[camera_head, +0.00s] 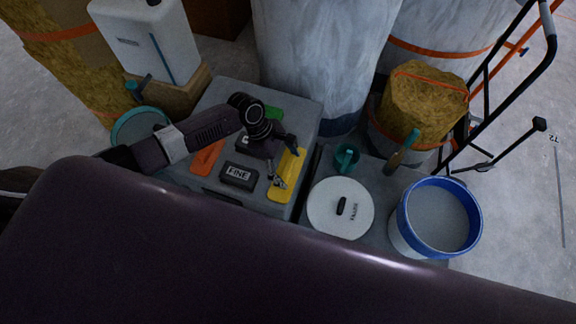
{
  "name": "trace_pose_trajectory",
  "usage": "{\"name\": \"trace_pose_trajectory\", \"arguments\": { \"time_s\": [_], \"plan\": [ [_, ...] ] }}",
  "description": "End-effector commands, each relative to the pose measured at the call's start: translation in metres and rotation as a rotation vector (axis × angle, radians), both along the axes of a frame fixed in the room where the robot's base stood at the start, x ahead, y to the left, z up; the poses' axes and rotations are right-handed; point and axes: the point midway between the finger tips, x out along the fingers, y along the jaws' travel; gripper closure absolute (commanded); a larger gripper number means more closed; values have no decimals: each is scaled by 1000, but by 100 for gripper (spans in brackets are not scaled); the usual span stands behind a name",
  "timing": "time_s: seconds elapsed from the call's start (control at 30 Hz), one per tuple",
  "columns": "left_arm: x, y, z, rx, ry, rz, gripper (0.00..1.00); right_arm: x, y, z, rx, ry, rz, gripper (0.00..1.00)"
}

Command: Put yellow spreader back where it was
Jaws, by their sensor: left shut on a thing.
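The yellow spreader (289,187) is at the right side of the grey work top (224,95), beside its right edge. My left gripper (282,166) reaches in from the left over this top and is shut on the yellow spreader. The fingers cover part of the spreader's upper half. I cannot tell whether the spreader touches the surface or is just above it. My right gripper is not in view.
An orange spreader (207,157), a green one (273,114) and a black block marked FINE (238,176) surround the gripper. To the right are a white lid (325,210), a teal cup (346,157), a brush (402,152) and a blue-rimmed bucket (408,228).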

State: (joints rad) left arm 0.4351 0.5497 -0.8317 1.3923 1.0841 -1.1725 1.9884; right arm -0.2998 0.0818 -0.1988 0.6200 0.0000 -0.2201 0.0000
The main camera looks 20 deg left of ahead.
Motion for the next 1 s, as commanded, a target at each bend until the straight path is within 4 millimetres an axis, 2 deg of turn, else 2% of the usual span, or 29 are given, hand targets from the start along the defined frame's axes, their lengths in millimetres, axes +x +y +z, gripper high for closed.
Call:
{"name": "trace_pose_trajectory", "arguments": {
  "time_s": [0.1,0.13,0.27,0.57,0.67,0.77,1.0],
  "plan": [
    [0,0,-3,0,0,0,50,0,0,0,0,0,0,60],
    [0,0,-3,0,0,0,23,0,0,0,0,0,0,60],
    [0,0,-3,1,0,0,9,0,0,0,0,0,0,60],
    [0,0,-2,1,0,0,8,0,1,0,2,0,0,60],
    [1,2,4,0,-1,0,8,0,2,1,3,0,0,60],
    [1,8,18,1,-2,1,8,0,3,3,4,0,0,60],
    [1,29,66,1,-2,0,8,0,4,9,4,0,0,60]
  ]
}}
